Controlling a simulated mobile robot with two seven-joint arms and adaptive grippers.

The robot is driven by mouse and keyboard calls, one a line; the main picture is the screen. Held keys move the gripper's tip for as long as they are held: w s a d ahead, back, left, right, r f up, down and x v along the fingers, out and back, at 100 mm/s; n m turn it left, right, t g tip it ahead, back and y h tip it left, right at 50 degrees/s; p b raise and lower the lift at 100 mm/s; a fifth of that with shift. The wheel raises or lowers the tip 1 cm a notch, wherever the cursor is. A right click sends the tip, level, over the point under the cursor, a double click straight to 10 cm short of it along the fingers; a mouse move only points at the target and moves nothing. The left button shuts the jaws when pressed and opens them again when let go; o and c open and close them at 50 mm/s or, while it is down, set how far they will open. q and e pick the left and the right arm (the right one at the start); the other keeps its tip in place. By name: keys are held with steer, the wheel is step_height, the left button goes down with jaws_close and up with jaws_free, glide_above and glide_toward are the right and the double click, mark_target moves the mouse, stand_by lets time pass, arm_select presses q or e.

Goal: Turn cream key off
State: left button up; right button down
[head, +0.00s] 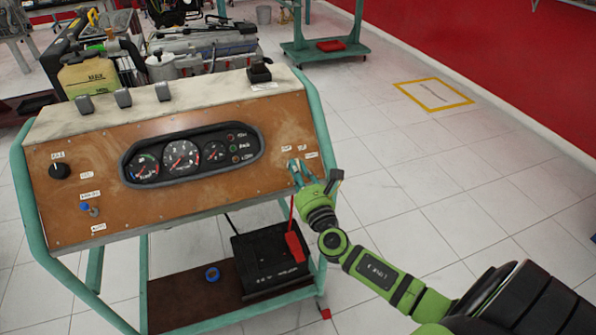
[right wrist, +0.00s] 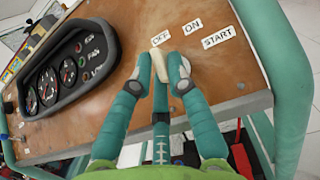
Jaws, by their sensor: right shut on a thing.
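The cream key (right wrist: 159,66) is a slim bar on the brown wooden panel (head: 84,153). In the right wrist view its far end lies close below the OFF label (right wrist: 161,38). The ON label (right wrist: 192,25) and START label (right wrist: 219,37) are further right. My right gripper (right wrist: 160,70) has a fingertip on each side of the key and is shut on it. In the head view my right gripper (head: 299,172) is at the panel's right side and hides the key. My left gripper is not in view.
A gauge cluster (head: 190,154) sits left of the key. A black knob (head: 60,171) and blue-tipped switch (head: 88,209) are at the panel's far left. The green frame (head: 318,115) runs close along the panel's right edge. A black battery (head: 268,262) stands below. Floor to the right is clear.

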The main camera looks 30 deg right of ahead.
steer(key=c, duration=1.2)
jaws_free()
steer(key=shift+s, duration=0.1)
steer(key=v, duration=1.2)
